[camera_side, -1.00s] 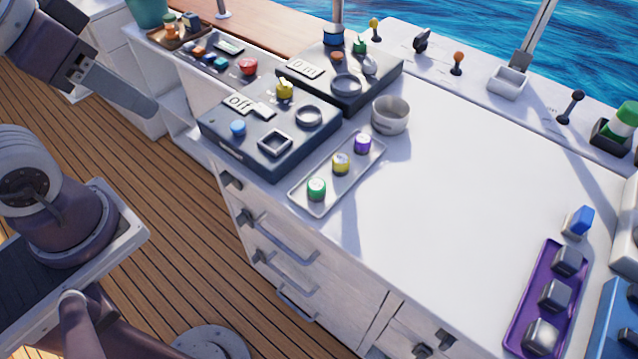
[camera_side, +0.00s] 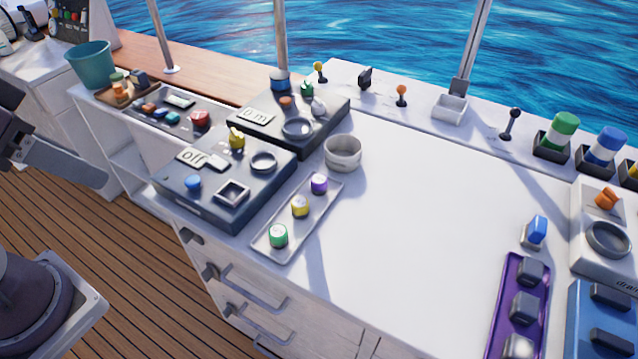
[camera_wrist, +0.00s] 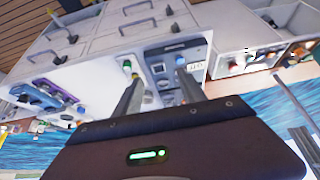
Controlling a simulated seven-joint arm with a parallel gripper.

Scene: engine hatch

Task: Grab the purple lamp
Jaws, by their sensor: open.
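The purple lamp (camera_side: 319,183) is a small round cap at the far end of a pale narrow tray (camera_side: 262,243) on the white counter. A yellow lamp (camera_side: 300,206) and a green lamp (camera_side: 278,236) sit in a row with it. In the wrist view my gripper (camera_wrist: 160,90) is open and empty, its two fingers spread toward the counter. I cannot make out the purple lamp there; the left finger covers part of the tray area. In the side view only part of my arm's end shows at the left edge, well apart from the lamps.
A white bowl (camera_side: 343,152) stands just behind the purple lamp. A dark panel (camera_side: 213,207) with a blue button and a yellow knob is left of the tray. A purple tray (camera_side: 508,290) with grey knobs is at the right. The counter's middle is clear.

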